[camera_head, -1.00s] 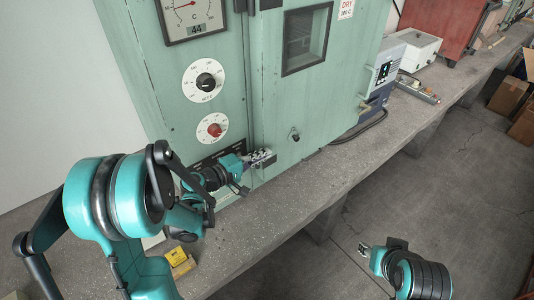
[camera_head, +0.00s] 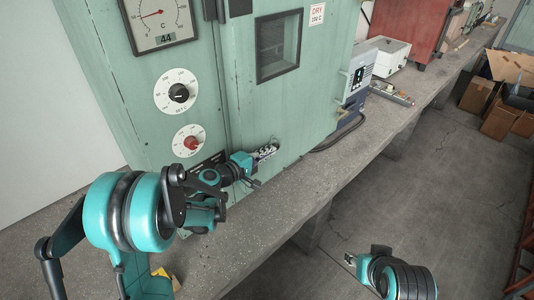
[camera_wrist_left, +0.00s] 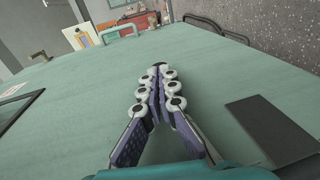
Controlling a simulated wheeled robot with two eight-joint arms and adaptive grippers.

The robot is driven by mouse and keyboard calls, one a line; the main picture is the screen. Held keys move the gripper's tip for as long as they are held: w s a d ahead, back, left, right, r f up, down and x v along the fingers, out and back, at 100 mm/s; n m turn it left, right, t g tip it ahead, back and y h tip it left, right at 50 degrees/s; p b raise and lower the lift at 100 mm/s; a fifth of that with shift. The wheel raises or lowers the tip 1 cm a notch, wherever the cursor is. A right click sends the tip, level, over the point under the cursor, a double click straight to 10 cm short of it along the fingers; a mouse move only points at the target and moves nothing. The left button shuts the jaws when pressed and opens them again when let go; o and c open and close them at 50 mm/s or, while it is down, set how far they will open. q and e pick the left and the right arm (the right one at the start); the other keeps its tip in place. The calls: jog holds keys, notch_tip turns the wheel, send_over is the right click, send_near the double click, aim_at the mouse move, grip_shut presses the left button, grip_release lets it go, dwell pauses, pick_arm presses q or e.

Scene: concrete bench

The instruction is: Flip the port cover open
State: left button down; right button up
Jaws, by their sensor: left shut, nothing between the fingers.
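The port cover (camera_head: 273,140) is a small dark fitting on the lower part of the green oven door. It is mostly hidden behind my left gripper (camera_head: 266,151), so I cannot tell whether it is open. My left gripper is shut and empty, with its fingertips at the port. In the left wrist view, the shut fingers (camera_wrist_left: 159,82) lie along the green door, with a dark bit at their tips; I cannot tell whether they touch the cover. My right gripper (camera_head: 350,259) hangs low over the floor, too small to read.
The oven door (camera_head: 300,105) has a dark window (camera_head: 279,45) above the port. A red knob (camera_head: 190,142) is on the panel to the left. The concrete bench (camera_head: 290,190) is clear in front. A yellow block (camera_head: 163,272) sits near my left arm.

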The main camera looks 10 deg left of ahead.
pick_arm(q)
jog(key=shift+f, duration=0.1)
jog(key=b, duration=0.2)
jog(key=w+f+t+h+b, duration=0.1)
jog(key=b, duration=0.1)
jog(key=shift+d+f, duration=0.2)
jog(key=shift+d, duration=0.2)
jog(key=shift+s, duration=0.1)
